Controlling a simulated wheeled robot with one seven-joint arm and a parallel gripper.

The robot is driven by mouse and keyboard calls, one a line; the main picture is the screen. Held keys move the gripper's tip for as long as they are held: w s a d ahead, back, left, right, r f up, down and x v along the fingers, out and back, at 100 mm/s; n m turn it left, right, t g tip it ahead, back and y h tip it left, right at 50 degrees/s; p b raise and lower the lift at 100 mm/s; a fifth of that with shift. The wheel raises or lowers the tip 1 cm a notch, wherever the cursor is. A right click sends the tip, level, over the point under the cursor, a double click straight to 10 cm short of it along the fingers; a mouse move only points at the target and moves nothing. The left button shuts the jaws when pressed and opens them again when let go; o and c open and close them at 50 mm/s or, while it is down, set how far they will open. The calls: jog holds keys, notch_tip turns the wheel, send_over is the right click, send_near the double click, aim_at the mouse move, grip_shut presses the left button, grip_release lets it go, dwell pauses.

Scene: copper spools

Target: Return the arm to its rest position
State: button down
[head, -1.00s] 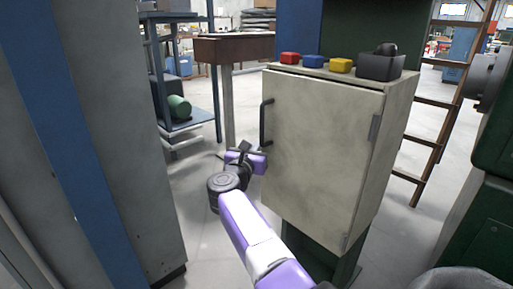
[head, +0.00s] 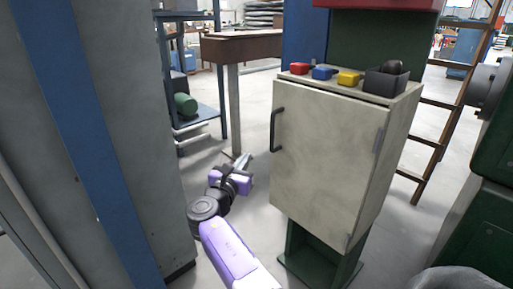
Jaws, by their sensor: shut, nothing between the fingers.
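My gripper (head: 241,163) is at the end of my purple and black arm, in the lower middle of the head view. It is shut and empty, with its fingers pointing up and away. It hangs over the floor, to the left of a beige cabinet (head: 322,157), and a gap shows between them. The cabinet door is shut, with a dark handle (head: 276,130) on its left side.
On the cabinet top are red (head: 299,68), blue (head: 324,72) and yellow (head: 349,77) blocks and a dark box (head: 386,84). A grey and blue column (head: 110,130) stands close on the left. A shelf with a green cylinder (head: 186,104) and a table (head: 240,47) stand behind.

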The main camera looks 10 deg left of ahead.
jog(key=s+a+f+m+g+y, duration=0.2)
jog(key=s+a+m+y, duration=0.5)
jog(key=a, duration=0.5)
jog(key=s+d+f+m+g+y+p, duration=0.1)
jog(key=s+d+f+m+y, duration=0.15)
jog(key=s+f, duration=0.3)
jog(key=s+d+f+m+y, duration=0.1)
jog(key=s+d+f+m, duration=0.1)
jog(key=s+f+m, duration=0.35)
jog(key=s+d+r+m+h, duration=0.35)
jog(key=s+d+m, duration=0.65)
jog(key=s+d, duration=1.15)
jog(key=s+d+r+m+h, duration=0.3)
jog(key=s+d+m, duration=0.6)
jog(key=s+d, duration=1.25)
notch_tip(320, 180, up, 24)
jog(key=s+a+h+p, duration=0.1)
jog(key=p, duration=2.4)
jog(key=shift+s+a+p, duration=0.15)
jog(key=shift+s+p, duration=0.1)
jog(key=shift+p, duration=0.05)
